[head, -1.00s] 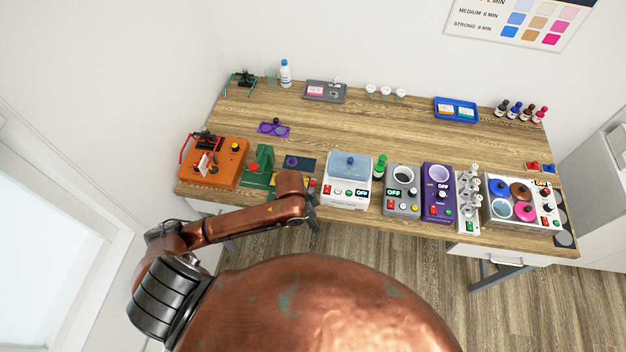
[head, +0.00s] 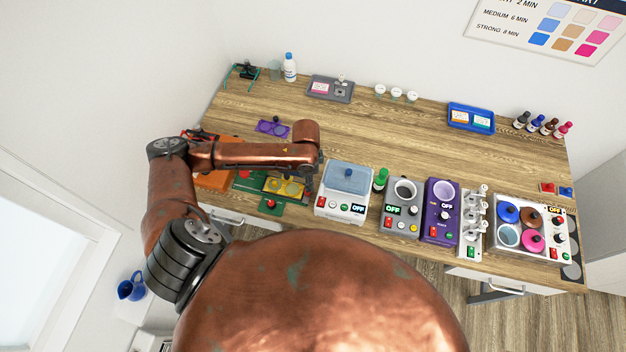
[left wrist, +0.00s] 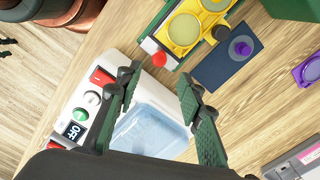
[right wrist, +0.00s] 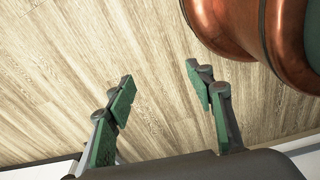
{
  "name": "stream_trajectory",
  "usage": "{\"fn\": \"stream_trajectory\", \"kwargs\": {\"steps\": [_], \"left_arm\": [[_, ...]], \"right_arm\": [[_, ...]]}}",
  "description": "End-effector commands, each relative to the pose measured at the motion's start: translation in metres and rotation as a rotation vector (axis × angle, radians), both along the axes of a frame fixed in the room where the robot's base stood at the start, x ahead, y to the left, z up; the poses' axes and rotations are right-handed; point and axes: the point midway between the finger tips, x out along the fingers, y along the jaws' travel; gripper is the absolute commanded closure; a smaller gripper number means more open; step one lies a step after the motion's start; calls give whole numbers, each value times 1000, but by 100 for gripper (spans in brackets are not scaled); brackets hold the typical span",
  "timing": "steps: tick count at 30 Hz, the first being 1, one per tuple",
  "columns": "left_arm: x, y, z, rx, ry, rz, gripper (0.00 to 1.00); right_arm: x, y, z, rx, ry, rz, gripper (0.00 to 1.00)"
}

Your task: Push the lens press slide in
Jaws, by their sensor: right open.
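The lens press is green and stands at the front left of the table. Its yellow slide (head: 283,187) with round lens seats shows in the head view, partly behind my left arm. In the left wrist view the slide (left wrist: 184,29) lies at the top, with a red knob (left wrist: 159,60) near its edge and green housing (left wrist: 292,9) at the top right. My left gripper (left wrist: 159,75) is open and empty, apart from the slide, above the table beside the press. My right gripper (right wrist: 160,75) is open and empty over the wooden floor; the head view does not show it.
A white box with a blue lid (head: 348,178) stands right of the press, below my left fingers. A navy pad (left wrist: 226,66) bearing a purple knob lies beside the slide. An orange device (head: 215,181) is at the left. The table's middle is clear.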

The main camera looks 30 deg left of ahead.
Motion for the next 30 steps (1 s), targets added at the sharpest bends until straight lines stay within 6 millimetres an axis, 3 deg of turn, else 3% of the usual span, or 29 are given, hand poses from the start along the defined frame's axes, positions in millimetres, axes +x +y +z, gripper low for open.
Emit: {"fn": "stream_trajectory", "kwargs": {"steps": [13, 23, 27, 30], "left_arm": [[-1, 0, -61, 1, 3, -1, 65], [-1, 0, -77, 1, 1, -1, 65], [-1, 0, -77, 1, 1, -1, 65], [-1, 0, -76, 1, 1, -1, 72]], "right_arm": [[-46, -3, 4, -3, 55, -12, 51], [-14, -5, 8, -6, 15, -3, 51], [-13, -5, 8, -6, 14, -3, 51], [-16, -5, 7, -6, 17, -4, 51]]}}
